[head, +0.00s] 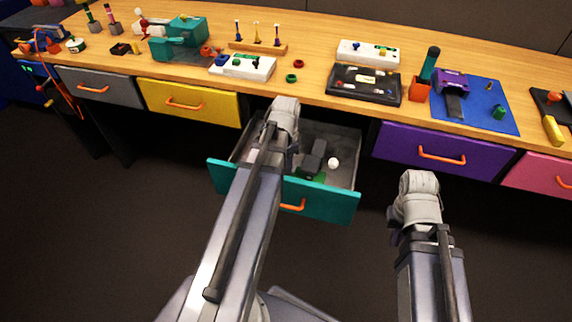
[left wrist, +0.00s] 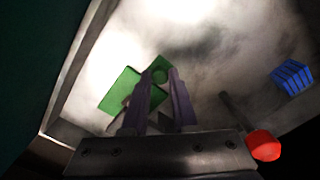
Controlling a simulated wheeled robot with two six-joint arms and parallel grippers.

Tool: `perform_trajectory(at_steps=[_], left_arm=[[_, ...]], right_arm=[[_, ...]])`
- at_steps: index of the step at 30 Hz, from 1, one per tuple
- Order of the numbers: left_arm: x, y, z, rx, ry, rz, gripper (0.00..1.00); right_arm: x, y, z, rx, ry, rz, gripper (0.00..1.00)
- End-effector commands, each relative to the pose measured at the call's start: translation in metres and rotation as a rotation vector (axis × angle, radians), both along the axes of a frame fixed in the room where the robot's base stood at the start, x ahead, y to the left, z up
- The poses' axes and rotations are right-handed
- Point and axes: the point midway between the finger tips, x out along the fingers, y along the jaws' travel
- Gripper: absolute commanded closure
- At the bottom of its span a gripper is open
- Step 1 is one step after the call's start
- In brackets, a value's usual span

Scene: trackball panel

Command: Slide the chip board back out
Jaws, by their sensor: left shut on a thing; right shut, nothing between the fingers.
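The green chip board (head: 318,178) is low inside the open teal drawer (head: 330,203), partly hidden by my left gripper (head: 309,171). In the left wrist view, my left gripper (left wrist: 160,88) is shut on the green chip board (left wrist: 119,92); green shows between and beside the purplish fingers. How far the board sits in any slot cannot be told. My right gripper (head: 394,222) is shut and empty, to the right of the drawer and in front of the purple drawer; its fingertips are hard to make out.
A white ball (head: 333,162) lies in the drawer beside my left gripper. The left wrist view shows a blue ribbed block (left wrist: 292,77) and a red knob (left wrist: 263,145). The wooden bench (head: 315,92) above holds a black case (head: 364,84) and several other items.

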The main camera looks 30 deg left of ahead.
Motion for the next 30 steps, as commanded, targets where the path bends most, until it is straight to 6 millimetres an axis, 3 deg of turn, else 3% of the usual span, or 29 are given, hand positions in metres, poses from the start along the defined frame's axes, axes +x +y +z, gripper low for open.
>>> perform_trajectory(at_steps=[8,21,30], left_arm=[[-0.001,0.007,0.000,0.000,0.000,0.002,1.00],[-0.023,0.101,0.000,0.001,-0.001,0.004,1.00],[-0.027,0.113,0.000,0.004,0.000,0.001,1.00]], right_arm=[[0.000,0.000,0.000,0.000,0.000,0.000,1.00],[0.000,0.000,0.000,0.000,0.000,0.000,1.00],[0.000,0.000,0.000,0.000,0.000,0.000,1.00]])
